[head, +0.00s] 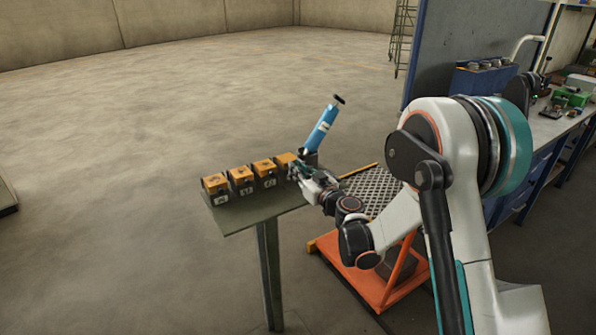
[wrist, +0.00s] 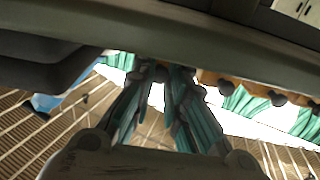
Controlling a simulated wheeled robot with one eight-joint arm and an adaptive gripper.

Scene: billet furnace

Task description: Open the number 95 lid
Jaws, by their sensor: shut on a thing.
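A row of small dark boxes with orange lids stands on a narrow table (head: 250,218). Each has a pale number label on its front, too small to read, so I cannot tell which is 95. My gripper (head: 296,170) is at the rightmost box (head: 286,160) and partly hides it. In the wrist view my gripper (wrist: 163,76) has its teal-padded fingers closed around a dark knob at the orange lid edge. Other dark knobs (wrist: 228,89) show along the orange strip to the right, clear of the fingers. The held lid looks down, though it is partly hidden.
An orange cart with a mesh top (head: 372,190) is right of the table. A workbench (head: 560,125) with tools is at far right.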

